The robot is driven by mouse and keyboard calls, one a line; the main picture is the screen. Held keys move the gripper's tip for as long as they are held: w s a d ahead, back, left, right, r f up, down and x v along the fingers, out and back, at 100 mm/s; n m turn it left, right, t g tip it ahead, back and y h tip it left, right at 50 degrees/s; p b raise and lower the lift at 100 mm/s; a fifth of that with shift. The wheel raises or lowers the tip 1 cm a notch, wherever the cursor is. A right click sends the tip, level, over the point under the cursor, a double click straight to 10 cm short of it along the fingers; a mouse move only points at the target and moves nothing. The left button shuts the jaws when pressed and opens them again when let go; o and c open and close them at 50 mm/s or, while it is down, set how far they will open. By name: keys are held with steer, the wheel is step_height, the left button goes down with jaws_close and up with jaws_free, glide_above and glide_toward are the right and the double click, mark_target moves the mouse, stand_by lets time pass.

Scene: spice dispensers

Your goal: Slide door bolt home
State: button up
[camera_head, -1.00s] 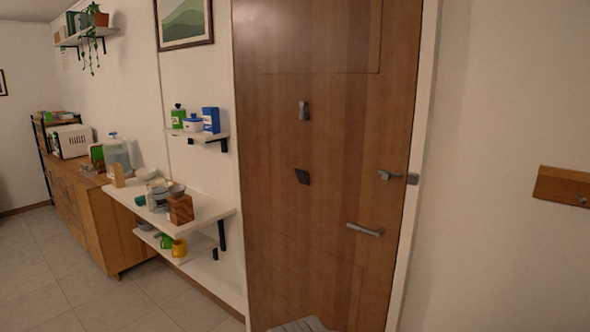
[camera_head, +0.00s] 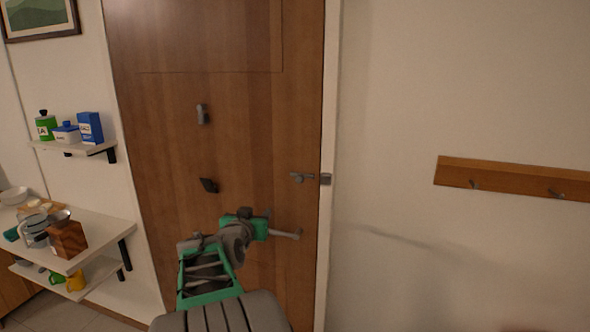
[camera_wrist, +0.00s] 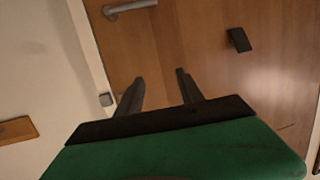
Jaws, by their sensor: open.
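The grey door bolt (camera_head: 302,177) is mounted near the right edge of the brown wooden door (camera_head: 160,130). I cannot tell whether the bar reaches into the keeper. My gripper (camera_head: 262,214) is in front of the door, lower and to the left of the bolt. In the wrist view my gripper (camera_wrist: 160,82) has its two dark fingers apart with nothing between them. The bolt is not clearly visible there, perhaps behind a finger.
A lever handle (camera_head: 285,234) is just below the bolt, close to my gripper. A dark diamond-shaped plate (camera_head: 209,185) and a grey fitting (camera_head: 202,114) are on the door. A wooden hook rail (camera_head: 510,178) is on the right wall. Shelves with jars (camera_head: 75,147) are left.

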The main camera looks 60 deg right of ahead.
mark_target(298, 179)
steer(key=s+d+r+h+p, duration=0.1)
steer(key=s+d, duration=0.1)
steer(key=d, duration=0.2)
steer(key=s+d+r+m+g+h+p, duration=0.1)
steer(key=d+r, duration=0.1)
steer(key=d, duration=0.2)
steer(key=s+d+r+g+h+p, duration=0.1)
steer(key=s+d+r, duration=0.1)
steer(key=d, duration=0.3)
steer(key=shift+s+d+m, duration=0.1)
steer(key=shift+s+m, duration=0.2)
steer(key=shift+m, duration=0.1)
steer(key=shift+w+d+f+p, duration=0.15)
steer(key=shift+d+p, duration=0.15)
steer(key=shift+d, duration=0.25)
steer(key=shift+c, duration=0.4)
jaws_close()
